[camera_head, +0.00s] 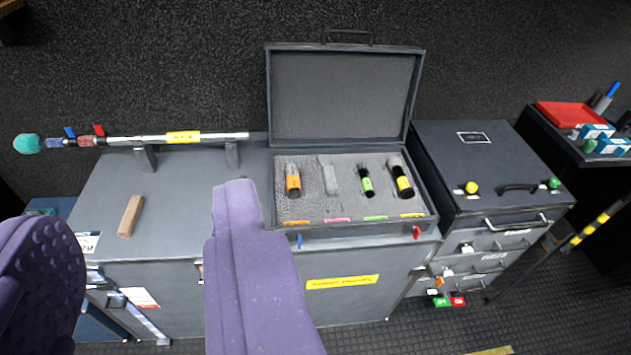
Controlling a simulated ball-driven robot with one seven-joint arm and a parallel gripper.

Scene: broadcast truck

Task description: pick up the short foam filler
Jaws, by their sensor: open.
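My gripper (138,206) shows as two purple fingers, wide apart, with nothing between them in contact. A small tan block (130,216) lies on the grey cabinet top, in the picture between the fingers and beyond them. An open case (355,231) with a grey foam insert stands to its right. A light grey foam-like piece (328,176) sits in the insert's second place from the left, above a pink label. Which of these two is the short foam filler, I cannot tell for sure. The right finger hides part of the cabinet top left of the case.
The case also holds an orange-banded cylinder (293,181), a green-banded one (367,183) and a yellow-banded one (402,181). A pole (215,137) rests on brackets along the cabinet's back edge. A dark drawer unit (480,160) stands right. The cabinet top around the block is clear.

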